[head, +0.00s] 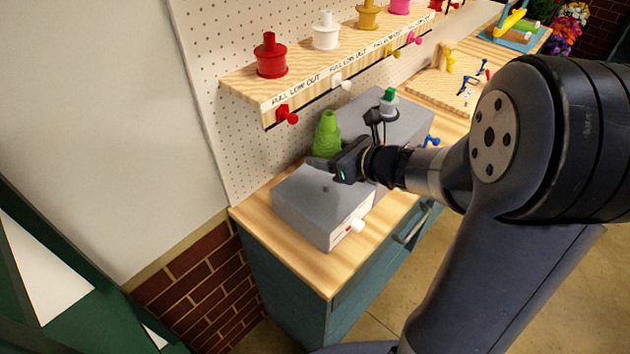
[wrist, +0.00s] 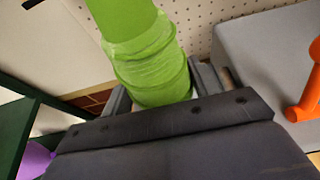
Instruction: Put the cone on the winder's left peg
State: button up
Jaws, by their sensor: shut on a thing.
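The bright green cone (head: 327,135) stands roughly upright in my gripper (head: 338,166), narrow end up. In the wrist view the cone (wrist: 150,58) sits between the two fingers (wrist: 155,90), which are shut on it. The winder appears as a grey box (head: 308,212) with a white knob on its front, at the near end of the bench. The cone and gripper are over the back part of this box. I cannot tell whether the cone touches it. The left peg cannot be made out; the cone and gripper may hide it.
A second grey box (head: 412,122) stands behind to the right, with a green-topped spindle (head: 388,98). A wooden shelf (head: 255,88) with red, white, gold and pink spools overhangs the back. An orange piece (wrist: 308,92) is at right in the wrist view. Bare wood (head: 325,279) lies in front.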

aim_at(327, 187)
notch_tip(327, 187, down, 10)
jog(key=shift+r, duration=0.15)
dwell(0.4)
jog(key=shift+b, duration=0.35)
jog(key=shift+f, duration=0.2)
jog(key=o, duration=1.1)
jog(key=shift+c, duration=0.2)
jog(key=shift+r, duration=0.2)
jog(key=v, duration=1.2)
